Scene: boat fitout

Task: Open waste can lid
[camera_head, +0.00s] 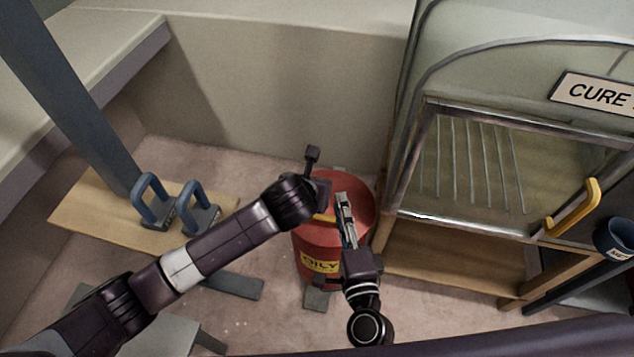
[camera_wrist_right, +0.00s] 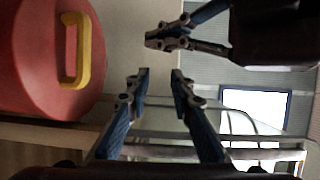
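The red waste can (camera_head: 319,247) with a yellow OILY label stands on the floor. Its round red lid (camera_head: 352,186) looks closed, and a grey pedal (camera_head: 316,299) sits at its foot. The lid (camera_wrist_right: 35,60) and its yellow handle (camera_wrist_right: 84,50) show at left in the right wrist view. My right gripper (camera_head: 343,200) is over the can in the head view. Its fingers (camera_wrist_right: 161,73) are apart and empty, clear of the handle. My left gripper (camera_wrist_right: 149,40) has its fingertips together with nothing visible between them; in the head view my left wrist mostly hides it.
A cabinet with a glass front and yellow handle (camera_head: 574,208) stands right of the can. A wooden board (camera_head: 85,213) with two blue-handled tools (camera_head: 196,207) lies at left. A pale wall (camera_head: 270,90) rises behind. Some carpet is clear between board and can.

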